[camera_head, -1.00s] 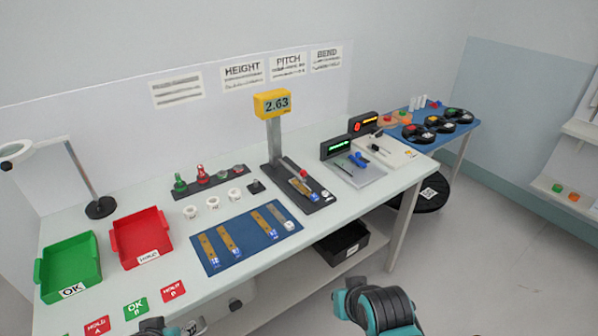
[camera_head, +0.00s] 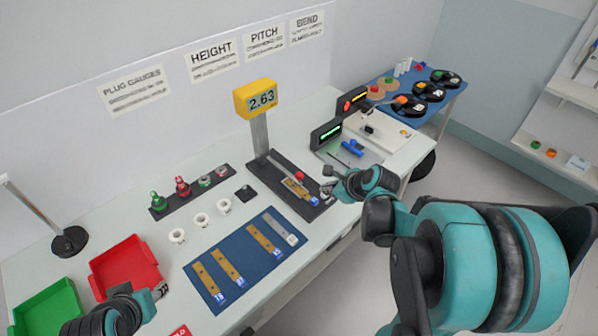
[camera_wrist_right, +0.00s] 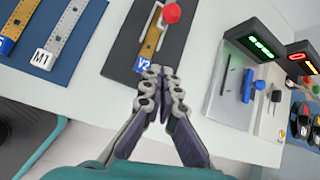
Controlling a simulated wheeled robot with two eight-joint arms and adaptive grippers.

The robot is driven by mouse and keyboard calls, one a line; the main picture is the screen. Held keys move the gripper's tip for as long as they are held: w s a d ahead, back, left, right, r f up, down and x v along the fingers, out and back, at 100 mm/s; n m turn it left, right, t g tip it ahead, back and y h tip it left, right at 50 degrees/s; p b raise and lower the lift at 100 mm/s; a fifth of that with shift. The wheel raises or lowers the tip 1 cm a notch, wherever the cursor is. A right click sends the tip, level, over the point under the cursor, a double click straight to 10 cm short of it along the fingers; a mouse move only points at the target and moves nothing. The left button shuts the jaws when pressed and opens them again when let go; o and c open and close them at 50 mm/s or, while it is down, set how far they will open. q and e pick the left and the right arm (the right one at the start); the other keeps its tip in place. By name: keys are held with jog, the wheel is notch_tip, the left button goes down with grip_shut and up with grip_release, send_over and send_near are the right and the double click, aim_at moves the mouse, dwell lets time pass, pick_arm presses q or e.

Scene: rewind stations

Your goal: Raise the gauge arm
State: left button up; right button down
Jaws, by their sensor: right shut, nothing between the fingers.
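The height gauge (camera_head: 256,98) has a yellow display reading 2.63 on a grey post above a dark base. Its gauge arm (camera_head: 281,162) lies low along the base and carries a red knob (camera_head: 299,175), also in the right wrist view (camera_wrist_right: 171,13). A brass strip labelled V2 (camera_wrist_right: 151,43) lies on the base by the knob. My right gripper (camera_head: 327,187) is shut and empty by the near right end of the base; in the wrist view its fingertips (camera_wrist_right: 163,72) are below the V2 label. My left gripper (camera_head: 160,291) is beside the red tray; its jaws are unclear.
A blue mat (camera_head: 240,258) with several strips lies left of the gauge. A red tray (camera_head: 125,262) and a green tray (camera_head: 48,305) stand further left. A grey tray (camera_head: 350,148) with a blue tool and a green-lit display (camera_head: 326,135) stand right of the gauge.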

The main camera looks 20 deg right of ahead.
aim_at(308, 191)
dwell(0.3)
jog(key=b+x, duration=0.7)
jog(key=x, duration=0.3)
jog(key=shift+w+a, duration=0.15)
jog(key=r, duration=0.1)
jog(key=p, duration=0.1)
jog(key=a+r+p, duration=0.1)
jog(key=shift+w+r, duration=0.3)
jog(key=shift+w, duration=0.05)
jog(key=shift+a+r+p, duration=0.15)
jog(key=shift+r+p, duration=0.2)
jog(key=shift+p, duration=0.05)
jog(key=shift+w+a+r, duration=0.1)
jog(key=shift+r, duration=0.05)
